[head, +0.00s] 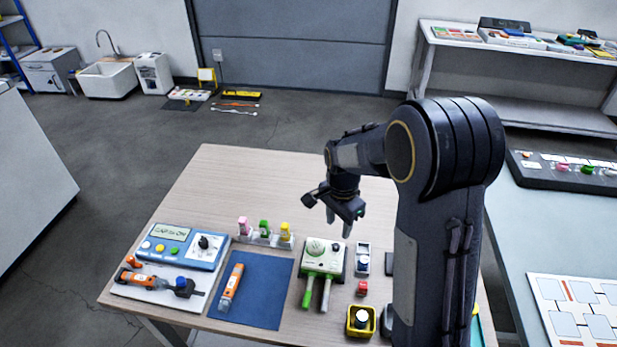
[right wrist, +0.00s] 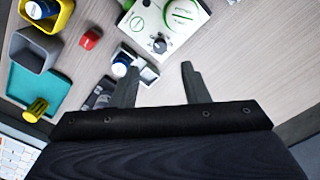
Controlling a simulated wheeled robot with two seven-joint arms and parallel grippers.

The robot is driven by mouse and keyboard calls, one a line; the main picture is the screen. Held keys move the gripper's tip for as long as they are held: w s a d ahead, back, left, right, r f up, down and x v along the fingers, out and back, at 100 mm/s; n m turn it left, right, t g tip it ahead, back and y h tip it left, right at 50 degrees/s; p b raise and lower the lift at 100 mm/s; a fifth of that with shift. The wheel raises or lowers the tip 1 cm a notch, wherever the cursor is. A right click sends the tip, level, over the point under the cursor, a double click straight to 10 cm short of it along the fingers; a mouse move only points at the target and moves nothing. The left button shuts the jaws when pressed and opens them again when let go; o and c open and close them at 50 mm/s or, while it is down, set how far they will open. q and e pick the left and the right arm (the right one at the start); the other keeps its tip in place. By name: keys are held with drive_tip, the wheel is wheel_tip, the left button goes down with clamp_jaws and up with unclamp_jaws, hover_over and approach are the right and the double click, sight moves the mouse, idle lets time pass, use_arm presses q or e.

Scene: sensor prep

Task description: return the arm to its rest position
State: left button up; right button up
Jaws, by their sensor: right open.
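My right arm (head: 443,190) reaches over the wooden table from the right side in the head view. Its gripper (head: 339,226) hangs above the far part of the table, behind the white and green device. In the right wrist view the gripper (right wrist: 158,82) shows two dark fingers spread apart with nothing between them. The fingertips are apart from the white and green device (right wrist: 168,18). My left gripper is not in view.
On the table are a blue mat (head: 262,312), a blue console (head: 181,246), the white and green device (head: 323,256), a yellow holder (head: 361,321) and a small red block (head: 362,288). A grey side table (head: 535,230) stands right. The table's far left part (head: 225,185) is bare.

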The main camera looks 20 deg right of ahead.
drive_tip(key=s+a+r+n+t+y, duration=0.2)
drive_tip(key=s+r+n, duration=0.3)
drive_tip(key=s, duration=0.6)
drive_tip(key=s+a+r+n+t+y, duration=0.1)
drive_tip(key=s+a+r+n+t, duration=0.2)
drive_tip(key=s+a+r+n, duration=0.2)
drive_tip(key=s+r+n, duration=0.1)
drive_tip(key=s+n, duration=0.2)
drive_tip(key=s, duration=0.3)
drive_tip(key=shift+s+r+t+y, duration=0.15)
drive_tip(key=shift+t+y, duration=0.15)
drive_tip(key=shift+y, duration=0.1)
